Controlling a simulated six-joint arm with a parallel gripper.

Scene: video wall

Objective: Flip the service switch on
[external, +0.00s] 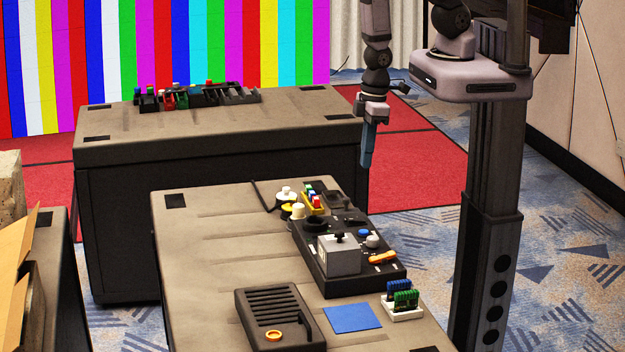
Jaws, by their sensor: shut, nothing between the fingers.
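A black control panel (313,262) lies on the near table. It carries a grey box (338,258) with a black knob on top, a blue button (364,233), a grey round knob (372,241) and an orange lever (382,257). I cannot tell which control is the service switch, or its position; the parts are too small. My gripper (367,161) points straight down, shut and empty. In the picture it is above and beyond the panel, apart from it, at the right end of the far table.
The near table (215,265) also holds a dark slotted box (252,308) with an orange ring, a blue square (352,318), and a white holder (404,313) with blue and green pieces. White and yellow knobs (287,196) stand behind the panel. The far table (215,128) bears a rack.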

